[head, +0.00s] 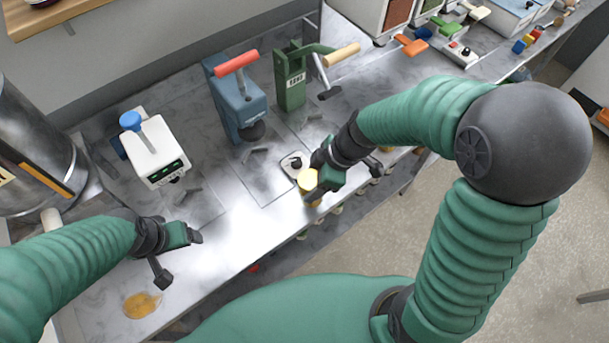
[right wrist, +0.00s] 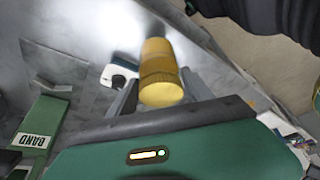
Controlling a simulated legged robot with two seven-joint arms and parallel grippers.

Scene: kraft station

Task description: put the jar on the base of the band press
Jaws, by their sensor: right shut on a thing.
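The yellow jar (head: 308,188) is at the front edge of the metal bench in the head view. It also shows between the fingers in the right wrist view (right wrist: 160,75), its ribbed lid end toward the camera. My right gripper (head: 328,180) is shut on it; its height above the bench is hard to tell. The green band press (head: 290,80) stands behind it, up and left in the head view, and its BAND label shows in the right wrist view (right wrist: 35,140). My left gripper (head: 178,258) is open and empty over the bench's front left.
A blue press (head: 238,100) with a red handle stands left of the band press. A white machine (head: 152,150) with a blue knob is farther left. A small white plate (head: 293,163) with a black part lies near the jar. An amber patch (head: 141,304) is at the front left.

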